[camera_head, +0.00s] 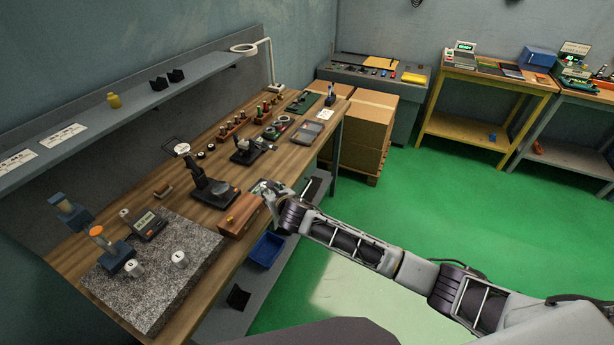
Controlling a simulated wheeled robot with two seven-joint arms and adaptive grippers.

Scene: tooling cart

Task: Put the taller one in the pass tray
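Two small pale metal cylinders with marks on their tops stand upright on the speckled granite plate (150,300) at the lower left. One is the left cylinder (133,269), beside a blue-based gauge stand; the other is the right cylinder (180,260). I cannot tell from this view which is taller. A grey tray (306,133) lies toward the far end of the bench; no pass label is readable on it. My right gripper (263,188) is above the bench's front edge, behind the wooden box and well away from the cylinders. Its fingers are too small to read. My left gripper is out of view.
A wooden box (240,215), a black stand (213,190) and a digital readout (148,225) stand near the granite plate. A blue bin (265,250) sits on the lower shelf. Cardboard boxes (363,125) stand beyond the bench. The green floor is open.

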